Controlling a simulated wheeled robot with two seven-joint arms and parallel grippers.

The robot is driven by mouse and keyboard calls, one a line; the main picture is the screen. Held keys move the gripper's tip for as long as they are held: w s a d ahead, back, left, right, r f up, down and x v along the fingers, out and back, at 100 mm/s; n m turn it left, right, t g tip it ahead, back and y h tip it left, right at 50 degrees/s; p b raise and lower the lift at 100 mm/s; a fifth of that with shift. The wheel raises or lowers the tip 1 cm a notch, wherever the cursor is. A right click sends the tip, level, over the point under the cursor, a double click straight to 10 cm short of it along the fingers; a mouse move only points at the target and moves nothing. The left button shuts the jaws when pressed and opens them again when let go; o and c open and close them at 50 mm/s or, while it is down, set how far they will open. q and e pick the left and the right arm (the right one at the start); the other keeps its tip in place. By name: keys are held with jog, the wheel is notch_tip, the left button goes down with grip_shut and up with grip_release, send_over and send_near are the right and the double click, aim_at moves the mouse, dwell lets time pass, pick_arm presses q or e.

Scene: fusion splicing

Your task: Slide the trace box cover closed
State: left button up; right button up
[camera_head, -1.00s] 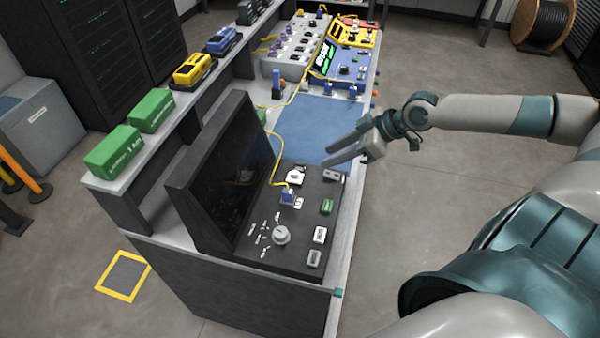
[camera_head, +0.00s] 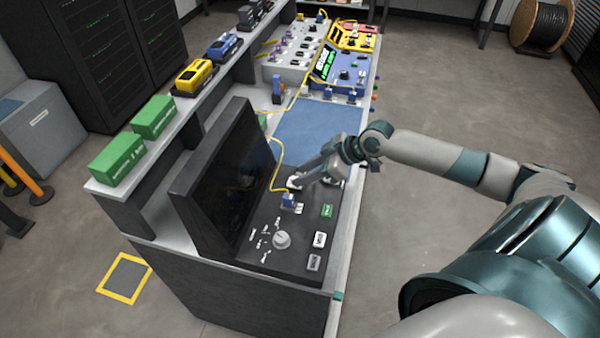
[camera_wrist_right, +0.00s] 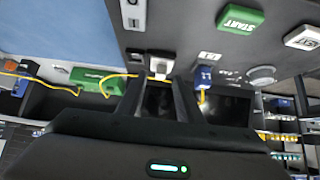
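The trace box (camera_head: 290,240) is a dark console with a tilted screen (camera_head: 222,170) and a sloping panel. A small white piece (camera_wrist_right: 161,66) at a panel port, which looks like the cover, lies at my right fingertips in the wrist view. In the head view my fingers partly hide it. A blue plug (camera_head: 289,200) with a yellow cable sits beside it, also seen in the wrist view (camera_wrist_right: 205,78). My right gripper (camera_head: 298,180) reaches down over the panel's far part, fingers apart on either side of the white piece. Contact cannot be told. My left gripper is out of view.
The panel carries a green START button (camera_wrist_right: 240,19), a white button (camera_head: 319,239), a grey button (camera_head: 314,262) and a round knob (camera_head: 282,240). The yellow cable (camera_head: 276,160) runs close to my fingers. A blue mat (camera_head: 318,132) lies clear beyond the box.

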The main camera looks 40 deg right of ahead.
jog(key=shift+x, duration=1)
grip_shut()
jog(key=w+d+b, duration=0.2)
jog(key=d+b, duration=0.1)
jog(key=shift+w+d+f, duration=0.15)
jog(key=shift+w+f, duration=0.05)
jog(key=shift+w, duration=0.2)
jog(key=shift+w+d+r, duration=0.1)
jog(key=shift+w+d, duration=0.05)
jog(key=shift+d, duration=0.05)
jog(key=shift+r, duration=0.2)
grip_release()
jog(key=shift+w+d+f, duration=0.1)
